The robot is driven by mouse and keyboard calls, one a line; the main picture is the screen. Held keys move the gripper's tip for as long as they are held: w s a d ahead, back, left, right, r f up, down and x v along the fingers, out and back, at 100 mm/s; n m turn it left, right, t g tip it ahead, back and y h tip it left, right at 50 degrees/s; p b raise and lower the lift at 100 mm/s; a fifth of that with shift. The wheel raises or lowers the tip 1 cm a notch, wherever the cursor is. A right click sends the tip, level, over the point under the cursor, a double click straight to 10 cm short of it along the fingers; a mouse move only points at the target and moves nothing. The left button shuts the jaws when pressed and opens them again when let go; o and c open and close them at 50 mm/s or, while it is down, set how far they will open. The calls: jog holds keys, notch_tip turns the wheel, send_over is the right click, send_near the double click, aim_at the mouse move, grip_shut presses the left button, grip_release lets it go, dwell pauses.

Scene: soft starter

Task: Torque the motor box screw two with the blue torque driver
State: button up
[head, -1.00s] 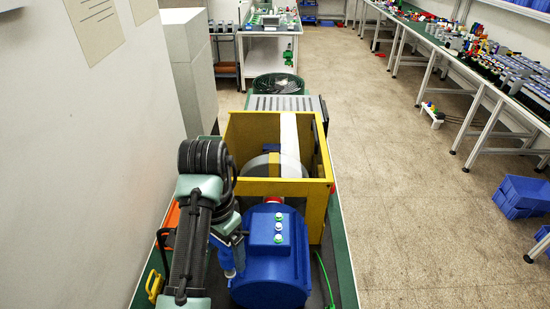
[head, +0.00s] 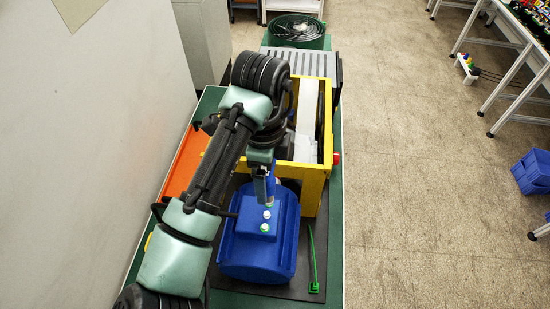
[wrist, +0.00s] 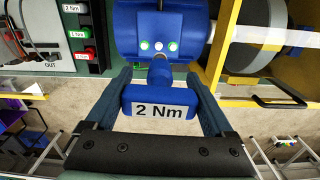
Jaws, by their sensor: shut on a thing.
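The blue torque driver (wrist: 160,106), labelled 2 Nm, is held between the two fingers of my gripper (wrist: 160,90) in the wrist view. Its narrow end points at the blue motor box (wrist: 160,20), in line with the middle of a row of small round screw heads (wrist: 158,46); contact cannot be told. In the head view my gripper (head: 264,183) is over the far part of the motor box (head: 250,250). Two pale screw heads (head: 266,214) show clear of it; the driver's tip there is hard to make out.
A yellow frame (head: 313,200) stands just behind the motor box. An orange tray (head: 188,160) lies to the left, near the wall. The wrist view shows a rack (wrist: 92,60) with torque labels.

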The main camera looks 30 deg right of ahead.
jog(key=shift+s+a+r, duration=0.1)
jog(key=shift+a, duration=0.15)
jog(key=shift+f+b, duration=1.9)
jog(key=shift+f, duration=1)
jog(key=shift+f+b, duration=0.3)
jog(key=shift+f, duration=0.3)
